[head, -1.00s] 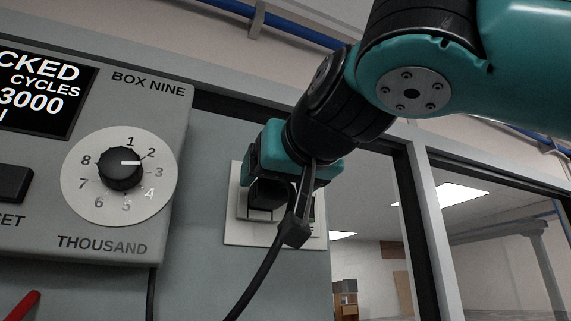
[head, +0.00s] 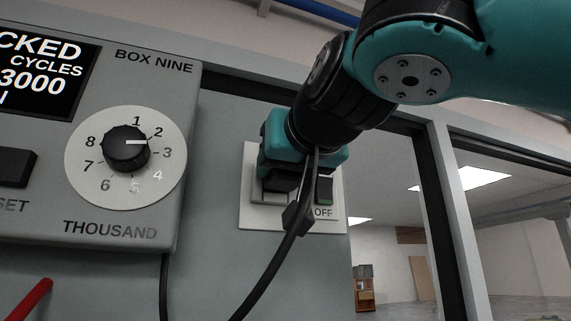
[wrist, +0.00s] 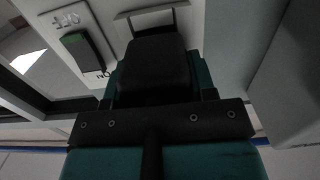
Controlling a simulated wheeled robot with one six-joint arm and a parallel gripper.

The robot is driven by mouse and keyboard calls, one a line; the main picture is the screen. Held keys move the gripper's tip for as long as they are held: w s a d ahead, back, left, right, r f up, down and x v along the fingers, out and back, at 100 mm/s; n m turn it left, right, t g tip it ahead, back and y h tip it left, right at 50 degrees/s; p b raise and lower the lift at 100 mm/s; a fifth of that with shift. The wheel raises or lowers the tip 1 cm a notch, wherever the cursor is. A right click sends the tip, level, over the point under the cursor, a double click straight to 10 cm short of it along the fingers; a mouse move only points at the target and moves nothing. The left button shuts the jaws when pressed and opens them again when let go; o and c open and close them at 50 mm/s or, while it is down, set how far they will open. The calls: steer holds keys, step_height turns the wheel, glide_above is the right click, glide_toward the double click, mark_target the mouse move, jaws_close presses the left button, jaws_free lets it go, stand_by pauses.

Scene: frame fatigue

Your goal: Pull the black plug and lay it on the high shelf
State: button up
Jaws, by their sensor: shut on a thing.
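My gripper (head: 296,166) is in front of the wall socket plate (head: 250,212), its jaws shut on the black plug (head: 281,182). The plug is mostly covered by the jaws in the head view. In the wrist view the plug (wrist: 153,66) sits between the teal jaws, with the pale socket frame (wrist: 150,14) just beyond it. I cannot tell whether the plug still touches the socket. The black cable (head: 268,285) hangs from the gripper area down to the lower edge. The high shelf is not in view.
Window frames (head: 468,230) are on the right.

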steer(key=shift+s, duration=0.15)
steer(key=shift+v, duration=1.1)
steer(key=shift+d, duration=0.1)
steer(key=v, duration=0.4)
steer(key=shift+f, duration=0.15)
stand_by(0.4)
